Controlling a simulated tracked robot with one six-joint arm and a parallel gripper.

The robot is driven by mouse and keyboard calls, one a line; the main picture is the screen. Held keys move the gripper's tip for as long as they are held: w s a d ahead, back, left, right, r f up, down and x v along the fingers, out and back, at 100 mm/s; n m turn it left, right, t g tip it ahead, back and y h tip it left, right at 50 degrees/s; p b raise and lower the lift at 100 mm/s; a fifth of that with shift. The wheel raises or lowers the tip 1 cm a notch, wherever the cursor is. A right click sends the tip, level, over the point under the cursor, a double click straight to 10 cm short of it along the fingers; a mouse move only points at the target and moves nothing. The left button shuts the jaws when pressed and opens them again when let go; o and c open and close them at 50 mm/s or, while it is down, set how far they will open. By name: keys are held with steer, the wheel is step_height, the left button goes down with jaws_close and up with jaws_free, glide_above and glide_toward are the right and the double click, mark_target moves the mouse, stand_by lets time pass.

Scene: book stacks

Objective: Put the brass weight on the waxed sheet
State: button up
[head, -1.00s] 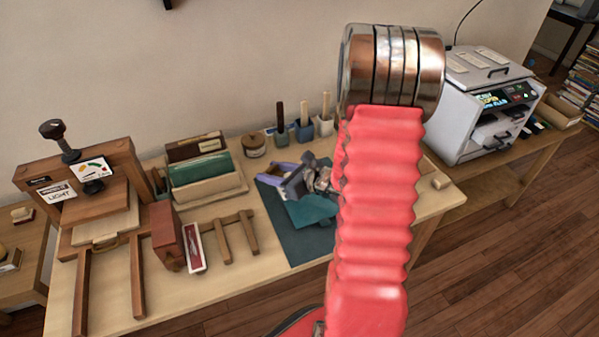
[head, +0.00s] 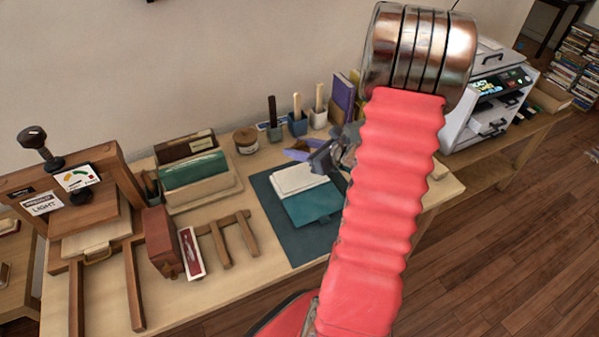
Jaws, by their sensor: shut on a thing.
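My gripper (head: 312,156) is partly in view beyond my red arm, above the back edge of the teal mat. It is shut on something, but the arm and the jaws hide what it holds. I cannot make out the brass weight anywhere in view. A pale sheet (head: 298,179) lies on the upper part of a teal book or folder (head: 312,205) on the dark teal mat (head: 290,240). It may be the waxed sheet. My gripper is just beyond and to the right of the pale sheet. I cannot tell its height above it.
A wooden press (head: 82,185) stands at the table's left. Next to it are a brown block (head: 160,240), a red box (head: 191,252) and a wooden frame (head: 228,237). A book rack (head: 196,172), a round jar (head: 246,140) and tool pots (head: 298,124) line the back.

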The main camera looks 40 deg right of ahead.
glide_above(299, 175)
steer(key=shift+f, duration=2.6)
steer(key=shift+f, duration=2.1)
steer(key=o, duration=1.4)
steer(key=shift+s, duration=0.1)
steer(key=v, duration=1.2)
